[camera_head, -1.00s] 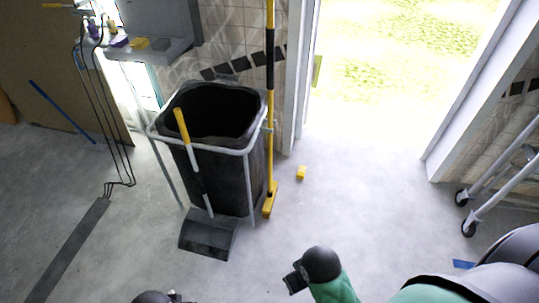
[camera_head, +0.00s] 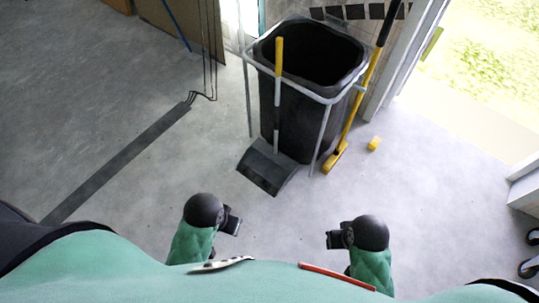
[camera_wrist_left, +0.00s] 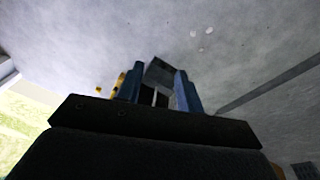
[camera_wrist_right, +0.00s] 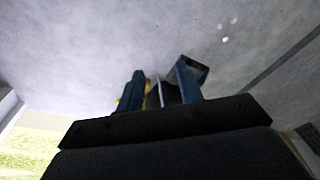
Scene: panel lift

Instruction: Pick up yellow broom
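The yellow broom (camera_head: 356,116) leans upright against the right side of the black bin, with a yellow and black handle and its yellow head on the floor. Its lower part shows small in the left wrist view (camera_wrist_left: 119,85), partly hidden by a finger. My left gripper (camera_head: 239,220) is over the floor in front of the bin, apart from the broom. My right gripper (camera_head: 329,239) is also over the floor, nearer the camera than the broom head. In the wrist views the blue fingers of the left gripper (camera_wrist_left: 157,90) and right gripper (camera_wrist_right: 158,88) stand apart with nothing between them.
The black bin (camera_head: 283,108) stands in a grey metal frame. A dustpan (camera_head: 266,168) with a yellow-tipped handle leans at its front. An open doorway is at right.

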